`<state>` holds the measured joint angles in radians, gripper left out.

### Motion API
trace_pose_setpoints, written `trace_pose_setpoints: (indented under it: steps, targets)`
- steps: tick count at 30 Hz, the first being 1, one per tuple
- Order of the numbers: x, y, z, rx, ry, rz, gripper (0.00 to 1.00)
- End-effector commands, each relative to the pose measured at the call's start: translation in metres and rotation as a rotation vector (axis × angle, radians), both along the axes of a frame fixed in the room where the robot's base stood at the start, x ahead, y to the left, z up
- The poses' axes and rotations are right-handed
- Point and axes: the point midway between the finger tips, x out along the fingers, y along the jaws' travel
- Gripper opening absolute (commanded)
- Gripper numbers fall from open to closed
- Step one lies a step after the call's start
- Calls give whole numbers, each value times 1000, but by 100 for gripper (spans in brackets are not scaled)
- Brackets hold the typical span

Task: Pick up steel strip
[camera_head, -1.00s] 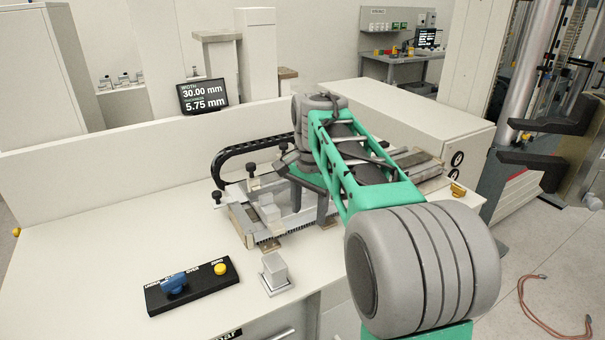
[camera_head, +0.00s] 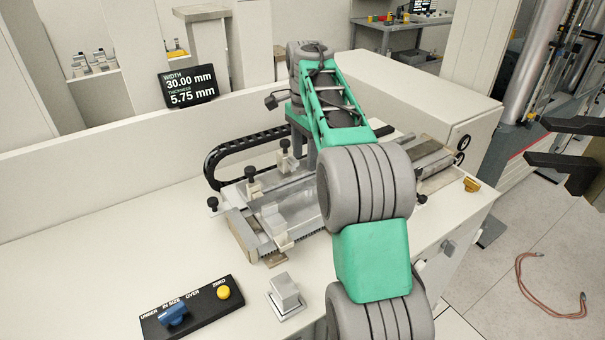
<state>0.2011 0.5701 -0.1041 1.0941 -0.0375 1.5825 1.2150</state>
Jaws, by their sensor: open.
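A measuring fixture (camera_head: 262,225) lies on the white bench, with a bright flat metal piece (camera_head: 298,205) on it that may be the steel strip; I cannot tell for sure. My gripper (camera_head: 308,158) is over the far side of the fixture, pointing down, and is open. Its fingers are small and partly hidden behind my green and grey arm links. I see nothing held between them. The arm also covers the fixture's middle and right part. The display (camera_head: 190,86) reads width 30.00 mm and thickness 5.75 mm.
A black control box (camera_head: 190,310) with a blue switch and yellow button sits front left. A small metal block (camera_head: 285,292) stands beside it. A black cable chain (camera_head: 230,155) arches behind the fixture. Dark machine jaws (camera_head: 570,160) jut in at right. The bench's left is clear.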

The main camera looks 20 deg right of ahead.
Motion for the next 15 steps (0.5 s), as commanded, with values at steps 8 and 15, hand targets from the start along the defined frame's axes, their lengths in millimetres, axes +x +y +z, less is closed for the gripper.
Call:
trace_pose_setpoints:
  steps: [8,15]
  targets:
    - [0,1,-41,0,-1,4,53]
    - [-1,-2,-78,0,-2,2,53]
